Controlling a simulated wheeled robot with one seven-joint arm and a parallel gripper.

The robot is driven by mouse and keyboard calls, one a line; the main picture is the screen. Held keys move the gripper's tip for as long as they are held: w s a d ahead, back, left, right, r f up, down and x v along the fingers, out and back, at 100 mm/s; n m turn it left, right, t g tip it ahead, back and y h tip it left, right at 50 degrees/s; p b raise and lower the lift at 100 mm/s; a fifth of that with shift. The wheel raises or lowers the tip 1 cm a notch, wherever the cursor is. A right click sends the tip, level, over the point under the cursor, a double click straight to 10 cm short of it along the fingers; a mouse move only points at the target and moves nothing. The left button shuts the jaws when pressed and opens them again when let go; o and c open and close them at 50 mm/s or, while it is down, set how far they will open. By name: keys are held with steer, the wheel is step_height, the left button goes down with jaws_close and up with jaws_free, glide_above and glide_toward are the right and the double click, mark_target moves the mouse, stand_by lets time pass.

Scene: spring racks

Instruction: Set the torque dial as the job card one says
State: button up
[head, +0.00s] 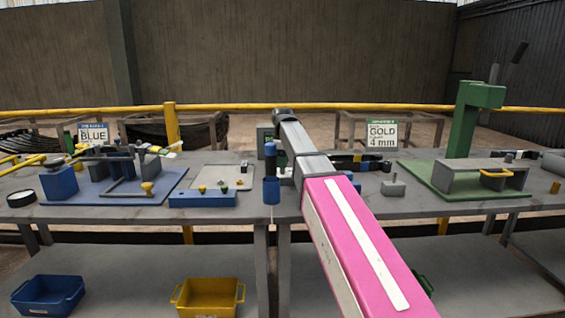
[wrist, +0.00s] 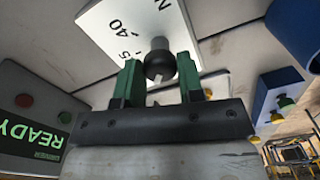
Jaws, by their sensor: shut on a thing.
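In the wrist view the torque dial's black knob (wrist: 160,58), with a small white mark, sits between the green fingers of my gripper (wrist: 159,68), which is shut on it. In the head view my arm reaches over the bench and hides most of the gripper and dial. One card (head: 93,135) with a blue header reads "BLUE". Another card (head: 382,135) with a green header reads "GOLD 4 mm". I cannot read which is card one.
A panel (wrist: 35,125) reading "READY" has a red and a green button. A blue fixture board (head: 115,188) lies left and a green press (head: 465,120) stands right on the bench. A blue bin (head: 48,295) and a yellow bin (head: 208,297) sit on the lower shelf.

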steer(key=m, duration=0.5)
steer(key=shift+m, duration=2.2)
steer(key=o, duration=0.9)
